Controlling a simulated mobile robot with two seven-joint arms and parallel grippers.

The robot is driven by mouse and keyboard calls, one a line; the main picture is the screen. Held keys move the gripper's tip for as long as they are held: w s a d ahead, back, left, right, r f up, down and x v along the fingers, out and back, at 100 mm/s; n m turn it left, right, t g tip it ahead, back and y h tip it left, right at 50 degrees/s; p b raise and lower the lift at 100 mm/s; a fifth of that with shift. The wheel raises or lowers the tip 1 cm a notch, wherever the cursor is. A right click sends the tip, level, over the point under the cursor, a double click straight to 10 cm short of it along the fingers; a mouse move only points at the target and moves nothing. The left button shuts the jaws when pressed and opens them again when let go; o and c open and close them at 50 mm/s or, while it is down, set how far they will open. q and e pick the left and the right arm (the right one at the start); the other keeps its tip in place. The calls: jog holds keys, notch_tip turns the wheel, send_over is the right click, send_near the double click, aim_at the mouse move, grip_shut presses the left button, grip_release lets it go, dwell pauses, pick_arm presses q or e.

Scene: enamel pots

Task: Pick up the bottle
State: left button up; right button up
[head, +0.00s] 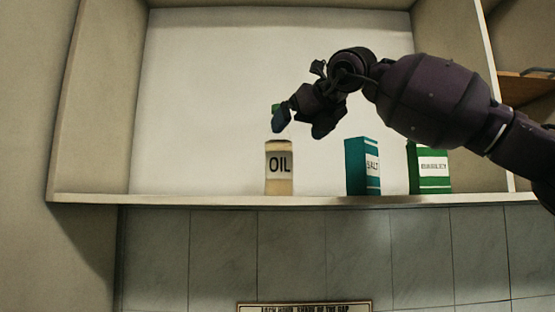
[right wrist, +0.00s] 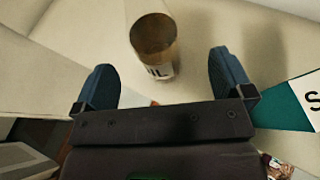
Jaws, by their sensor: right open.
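The bottle (head: 279,168) stands upright on the shelf, pale amber with a label reading OIL. In the right wrist view the bottle (right wrist: 153,38) shows from above as a brownish round body with part of the label. My right gripper (head: 301,124) is above it and slightly to its right in the head view, fingers spread, nothing held. In the right wrist view the gripper's (right wrist: 163,68) two blue fingers are apart, with the bottle beyond and between them. A small green patch (head: 275,107) shows by one finger; I cannot tell whether it is the bottle's cap. My left gripper is not in view.
A teal SALT box (head: 357,166) stands right of the bottle, and a green box (head: 428,170) farther right. The shelf (head: 190,200) is clear left of the bottle. Side walls (head: 95,110) enclose the shelf, with grey tiles (head: 300,245) below.

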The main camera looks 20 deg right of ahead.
aim_at(286, 138)
jog(key=shift+x, duration=1)
jog(key=shift+w+a+f, duration=0.2)
jog(key=shift+w, duration=0.15)
jog(key=x, duration=0.2)
jog(key=p+x, duration=0.1)
jog(key=x, duration=0.1)
jog(key=shift+a, duration=0.35)
jog(key=shift+w+f, duration=0.2)
jog(key=shift+f, duration=0.05)
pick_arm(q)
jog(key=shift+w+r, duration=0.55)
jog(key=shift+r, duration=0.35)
pick_arm(e)
jog(key=shift+c, duration=0.2)
jog(key=c, duration=1.4)
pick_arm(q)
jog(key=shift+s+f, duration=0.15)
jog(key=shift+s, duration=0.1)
pick_arm(e)
jog(key=shift+r, duration=0.15)
